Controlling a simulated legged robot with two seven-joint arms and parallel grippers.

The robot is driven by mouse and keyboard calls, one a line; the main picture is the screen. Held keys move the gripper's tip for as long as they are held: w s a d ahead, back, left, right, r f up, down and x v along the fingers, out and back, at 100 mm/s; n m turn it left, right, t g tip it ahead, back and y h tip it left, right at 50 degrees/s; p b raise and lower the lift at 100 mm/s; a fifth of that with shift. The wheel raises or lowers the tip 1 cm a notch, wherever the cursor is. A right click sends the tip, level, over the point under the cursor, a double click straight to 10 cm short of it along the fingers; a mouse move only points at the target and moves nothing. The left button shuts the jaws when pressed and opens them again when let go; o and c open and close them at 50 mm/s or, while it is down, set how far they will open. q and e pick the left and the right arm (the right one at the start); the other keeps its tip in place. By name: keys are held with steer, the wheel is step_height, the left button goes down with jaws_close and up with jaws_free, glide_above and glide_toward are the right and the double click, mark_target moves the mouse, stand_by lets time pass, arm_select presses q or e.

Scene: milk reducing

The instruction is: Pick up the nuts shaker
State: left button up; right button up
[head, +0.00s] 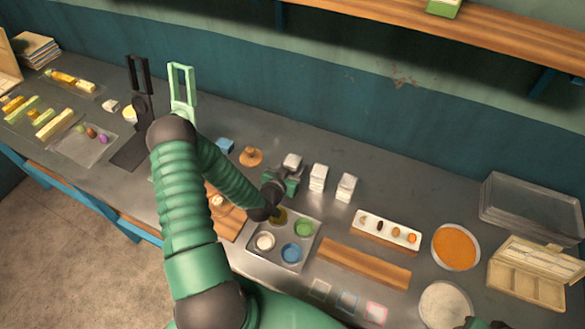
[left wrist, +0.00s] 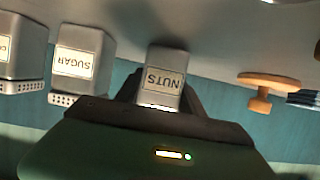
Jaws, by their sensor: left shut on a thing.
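The nuts shaker (head: 292,161) is a small white box-shaped shaker at the left end of a short row of shakers in the head view. My left gripper (head: 284,179) is at it and shut on it. In the left wrist view the nuts shaker (left wrist: 165,80) is between the dark fingers, its NUTS label appearing upside down. The sugar shaker (left wrist: 80,62) stands beside it, apart from the fingers. A dark green and black part at the bottom right edge of the head view may be my right gripper (head: 488,323); its fingers are not clear.
Two more white shakers (head: 318,178) (head: 346,187) stand just right of the gripper. A wooden knobbed piece (head: 251,156) is to its left. A metal tray with colored cups (head: 262,259) is in front. A wooden shelf (head: 470,27) runs above the back wall.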

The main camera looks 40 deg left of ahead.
arm_select(q)
steer(key=shift+s+a+f, duration=0.1)
jaws_close()
